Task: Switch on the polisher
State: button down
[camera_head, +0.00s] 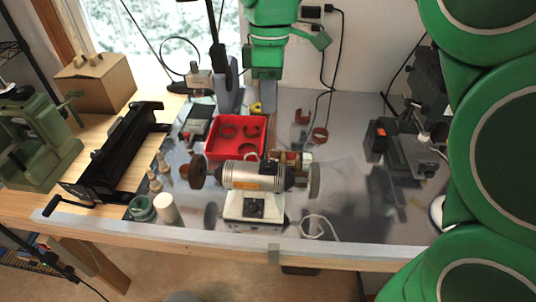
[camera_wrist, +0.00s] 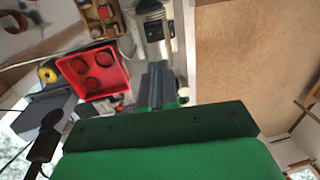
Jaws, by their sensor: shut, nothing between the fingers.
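The polisher (camera_head: 253,175) stands near the front edge of the bench, with a silver motor body and a round wheel at each end. Its white base (camera_head: 236,207) has a dark switch panel (camera_head: 255,208) on the front. In the wrist view the silver motor (camera_wrist: 154,28) shows at the top, partly hidden by my fingers. My gripper (camera_head: 267,102) hangs from above, behind the polisher and apart from it in the head view. Its grey fingers (camera_wrist: 156,72) are shut and empty. The switch cannot be made out in the wrist view.
A red tray (camera_head: 212,151) with dark rings is behind the polisher. A white cylinder (camera_head: 166,208) and a green jar (camera_head: 141,208) stand to its left. A dark machine (camera_head: 410,150) is at the right. Bare bench lies between it and the polisher.

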aim_at(268, 167)
jog(key=f, duration=0.4)
jog(key=s+f, duration=0.1)
jog(key=f, duration=0.9)
jog(key=shift+s, duration=0.4)
